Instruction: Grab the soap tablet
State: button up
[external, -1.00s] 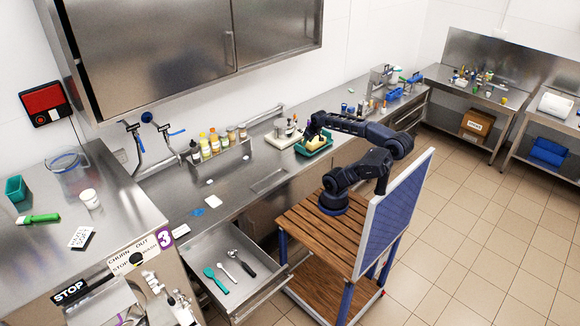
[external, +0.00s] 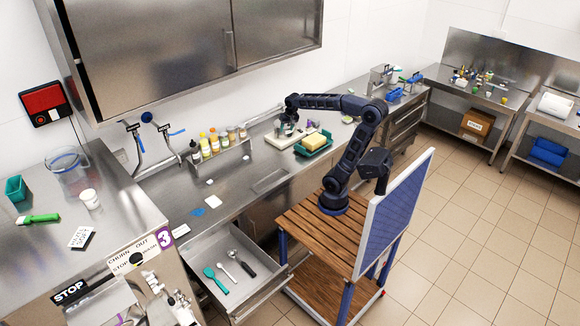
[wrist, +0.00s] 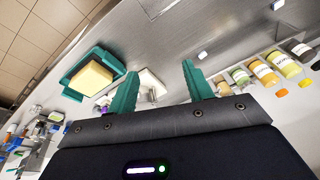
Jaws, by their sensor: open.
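A pale yellow block (external: 315,140) sits in a teal tray (external: 326,149) on the steel counter. The block (wrist: 91,78) and tray (wrist: 66,92) also show at the left of the wrist view. Nothing is marked as soap; the block looks like a bar, but I cannot tell for certain that it is the soap tablet. My gripper (external: 290,124) hangs over the white board left of the tray, apart from the block. In the wrist view my gripper (wrist: 160,85) has its teal fingers spread, with nothing held between them.
A white board (external: 285,140) with small items on it lies under my gripper. A rack of several bottles (external: 214,142) stands to the left. Small white pieces (external: 213,200) lie on clear counter farther left. An open drawer (external: 221,290) juts out below.

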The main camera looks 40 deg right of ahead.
jog(key=w+a+m+g, duration=0.1)
jog(key=w+a+m, duration=0.1)
jog(key=w+a, duration=0.35)
jog(key=w+a+m, duration=0.2)
jog(key=w+a, duration=0.1)
jog(key=w, duration=0.5)
jog(key=m+g+h, duration=0.1)
jog(key=m+h, duration=0.4)
jog(key=m, duration=0.4)
send_over(209, 181)
jog(key=a, duration=0.2)
jog(key=shift+s+d+f, duration=0.15)
jog(key=shift+f, duration=7.45)
jog(key=shift+s+d+f, duration=0.1)
jog(key=shift+s+f, duration=0.05)
jog(key=shift+f, duration=7.4)
jog(key=x, duration=0.4)
jog(key=shift+a+f, duration=0.2)
jog(key=shift+a, duration=0.05)
jog(key=shift+c, duration=0.4)
jog(key=c, duration=1)
